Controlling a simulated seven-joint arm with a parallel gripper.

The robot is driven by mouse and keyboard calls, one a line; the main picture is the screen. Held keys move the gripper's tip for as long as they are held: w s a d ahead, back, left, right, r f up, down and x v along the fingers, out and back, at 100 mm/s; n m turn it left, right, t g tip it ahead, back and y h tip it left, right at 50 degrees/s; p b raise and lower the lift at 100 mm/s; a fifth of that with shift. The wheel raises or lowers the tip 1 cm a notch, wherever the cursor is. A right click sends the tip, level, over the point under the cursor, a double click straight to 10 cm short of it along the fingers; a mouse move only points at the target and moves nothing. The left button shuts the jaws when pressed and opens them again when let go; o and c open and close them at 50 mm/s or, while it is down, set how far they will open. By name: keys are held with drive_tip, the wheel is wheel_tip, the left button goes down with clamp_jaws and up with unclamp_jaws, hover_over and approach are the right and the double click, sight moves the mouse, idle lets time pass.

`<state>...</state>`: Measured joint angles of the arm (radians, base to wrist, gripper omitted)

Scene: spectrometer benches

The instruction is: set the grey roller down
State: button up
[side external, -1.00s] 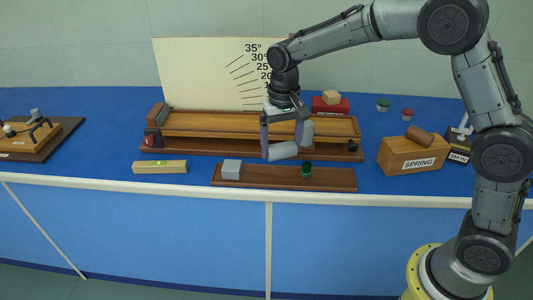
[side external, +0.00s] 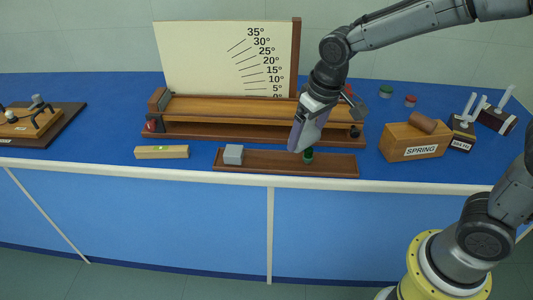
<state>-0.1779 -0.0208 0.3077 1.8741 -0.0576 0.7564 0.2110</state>
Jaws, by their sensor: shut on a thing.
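My gripper (side external: 299,144) hangs tilted over the right half of the low dark wooden board (side external: 270,162), seen nearly side-on, with one purple-grey finger facing the camera. It is shut on the grey roller, which showed lying across between the fingers a second ago. The roller is now hidden behind the near finger, so its tilt and any contact with the board cannot be told. A small dark green piece (side external: 308,156) stands on the board just right of the fingertips. A light grey block (side external: 233,154) sits at the board's left end.
Behind is a wooden ramp bench (side external: 220,107) with an angle panel (side external: 215,60). A level (side external: 162,152) lies left of the board. A box marked SPRING (side external: 410,142) with a brown cylinder (side external: 423,122) on top stands at right. Blue tabletop between them is clear.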

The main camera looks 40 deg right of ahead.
drive_tip(key=w+a+f, duration=0.1)
drive_tip(key=w+f, duration=0.3)
drive_tip(key=w, duration=0.4)
hover_over(263, 160)
drive_tip(key=s, duration=0.1)
drive_tip(key=x, duration=0.2)
drive_tip(key=s+x, duration=0.1)
drive_tip(key=x, duration=0.1)
drive_tip(key=shift+d+f, duration=0.1)
drive_tip(key=shift+f, duration=0.4)
drive_tip(key=shift+x, duration=1.65)
drive_tip(key=shift+s+f, duration=0.1)
drive_tip(key=shift+s, duration=0.1)
drive_tip(key=shift+f, duration=0.15)
drive_tip(key=o, duration=1.3)
